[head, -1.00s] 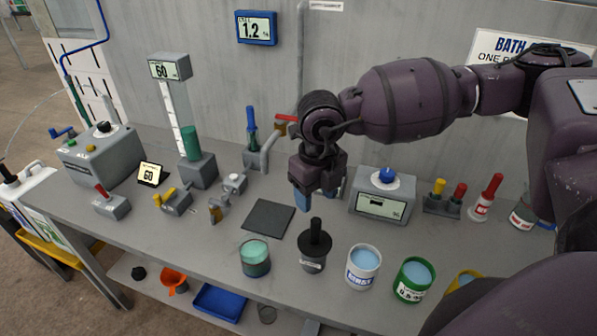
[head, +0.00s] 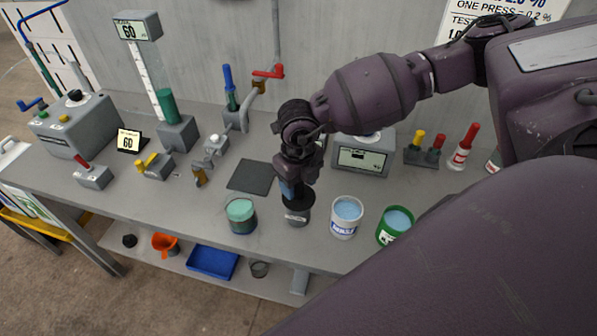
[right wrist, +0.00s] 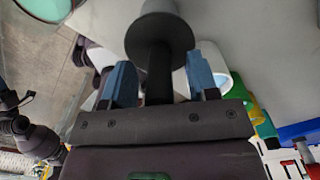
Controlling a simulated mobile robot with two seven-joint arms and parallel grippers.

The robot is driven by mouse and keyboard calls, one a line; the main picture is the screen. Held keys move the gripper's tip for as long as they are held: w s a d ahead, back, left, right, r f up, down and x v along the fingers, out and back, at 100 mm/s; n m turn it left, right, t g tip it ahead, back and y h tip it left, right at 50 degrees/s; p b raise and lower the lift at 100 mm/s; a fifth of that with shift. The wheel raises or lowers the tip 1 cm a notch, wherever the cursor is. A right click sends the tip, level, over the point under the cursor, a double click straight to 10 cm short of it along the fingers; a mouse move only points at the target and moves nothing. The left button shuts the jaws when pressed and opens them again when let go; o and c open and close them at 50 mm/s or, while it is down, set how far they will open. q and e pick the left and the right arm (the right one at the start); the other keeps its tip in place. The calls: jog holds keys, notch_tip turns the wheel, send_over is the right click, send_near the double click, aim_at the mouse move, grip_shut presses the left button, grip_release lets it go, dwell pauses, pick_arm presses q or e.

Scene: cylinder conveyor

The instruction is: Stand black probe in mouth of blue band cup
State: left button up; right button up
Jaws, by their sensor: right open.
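The black probe (head: 298,201) stands upright in a grey holder (head: 296,219) near the table's front edge. Its wide black collar and dark handle also show in the right wrist view (right wrist: 158,72). My right gripper (head: 291,190) is over the probe in the head view. Its blue fingers are open on either side of the handle in the right wrist view (right wrist: 158,88). The blue band cup (head: 344,231) is white with a blue band and light blue liquid, just right of the probe. Its mouth is clear.
A green-banded cup (head: 392,231) stands right of the blue band cup, and a teal-filled glass (head: 241,217) stands left of the probe. A flat dark pad (head: 250,178) lies behind the glass. A grey box with a display (head: 361,160) stands behind the cups.

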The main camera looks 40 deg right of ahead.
jog(key=shift+f, duration=0.15)
grip_shut()
dwell(0.4)
jog(key=shift+r+p, duration=1.2)
jog(key=shift+r, duration=1.25)
jog(key=shift+r, duration=0.15)
